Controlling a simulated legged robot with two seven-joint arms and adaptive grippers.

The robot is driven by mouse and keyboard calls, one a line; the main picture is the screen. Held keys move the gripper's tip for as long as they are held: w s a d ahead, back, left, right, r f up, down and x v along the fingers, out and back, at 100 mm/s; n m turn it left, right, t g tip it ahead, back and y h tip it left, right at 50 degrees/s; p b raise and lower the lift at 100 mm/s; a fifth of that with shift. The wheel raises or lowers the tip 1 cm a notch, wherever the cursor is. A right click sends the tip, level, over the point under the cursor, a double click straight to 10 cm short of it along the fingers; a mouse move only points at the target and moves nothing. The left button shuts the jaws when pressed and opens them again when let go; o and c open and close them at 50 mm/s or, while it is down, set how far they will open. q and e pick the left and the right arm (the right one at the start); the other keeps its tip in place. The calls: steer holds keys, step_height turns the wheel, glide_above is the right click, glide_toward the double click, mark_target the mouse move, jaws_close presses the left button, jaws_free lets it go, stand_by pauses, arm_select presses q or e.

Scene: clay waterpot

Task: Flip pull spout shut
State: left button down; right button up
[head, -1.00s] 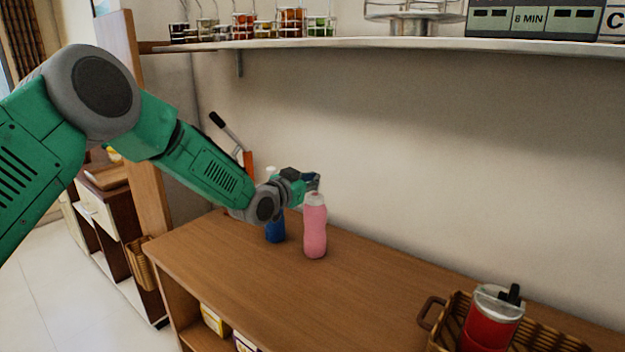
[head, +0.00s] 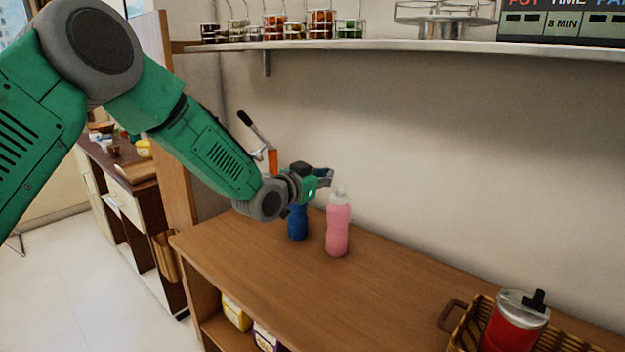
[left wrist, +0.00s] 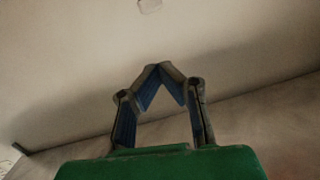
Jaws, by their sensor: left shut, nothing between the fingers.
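A pink bottle (head: 338,228) with a pale translucent top and spout stands upright on the wooden counter. A blue bottle (head: 298,222) stands to its left, its upper part hidden behind my left gripper. My left gripper (head: 327,177) is beside and slightly left of the pink bottle's spout, at about its height in the head view; I cannot tell if they touch. In the left wrist view my left gripper (left wrist: 160,72) has its fingertips together with nothing between them, and no bottle shows there. My right gripper is not in view.
The wooden counter (head: 390,285) is clear in its middle. A wicker basket (head: 466,335) with a red lidded jar (head: 512,325) stands at the front right. A wall shelf (head: 400,45) with jars runs above. A lever-like tool (head: 258,130) stands behind my arm.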

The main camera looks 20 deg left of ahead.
arm_select(q)
steer(key=v, duration=0.4)
steer(key=shift+s+a, duration=0.1)
steer(key=shift+s, duration=0.25)
steer(key=shift+s, duration=0.1)
